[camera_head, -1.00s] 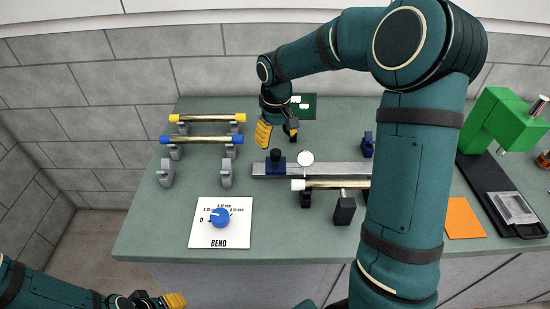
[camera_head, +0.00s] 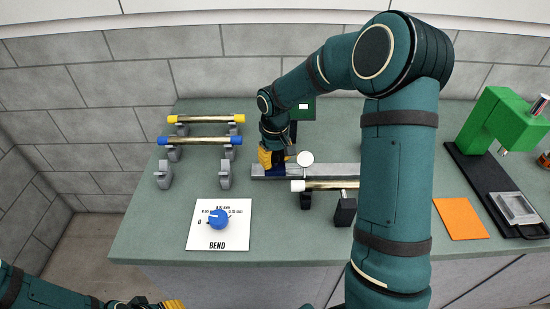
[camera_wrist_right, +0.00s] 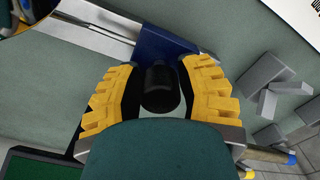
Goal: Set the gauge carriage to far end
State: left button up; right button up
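The gauge carriage (camera_head: 277,171) is a dark blue block with a black knob on top, near the left end of a grey rail (camera_head: 343,169). A round white dial (camera_head: 305,158) stands just right of it. My right gripper (camera_head: 273,158), with yellow fingertips, is down at the carriage and partly hides it. In the right wrist view the black knob (camera_wrist_right: 161,88) lies between the two open fingers (camera_wrist_right: 160,100), with a gap on each side. The blue block (camera_wrist_right: 166,45) shows beyond the knob. My left gripper (camera_head: 170,304) is at the bottom edge, mostly cut off.
A brass tube with a white end (camera_head: 325,185) lies in front of the rail. Blue- and yellow-capped tubes (camera_head: 200,140) rest on grey stands at left. A BEND dial card (camera_head: 219,232) is in front. A green press (camera_head: 500,120) stands at right. My right arm hides the rail's right part.

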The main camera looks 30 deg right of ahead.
grip_shut()
jog(key=s+d, duration=0.3)
jog(key=d, duration=0.2)
jog(key=s+d+p, duration=0.1)
jog(key=s+d, duration=0.2)
jog(key=d, duration=0.2)
jog(key=s+d+p, duration=0.1)
jog(key=s+d, duration=0.2)
jog(key=d, duration=0.2)
jog(key=shift+s+d, duration=0.2)
jog(key=shift+s, duration=0.05)
jog(key=o, duration=0.7)
grip_release()
notch_tip(320, 180, up, 12)
jog(key=shift+f, duration=0.1)
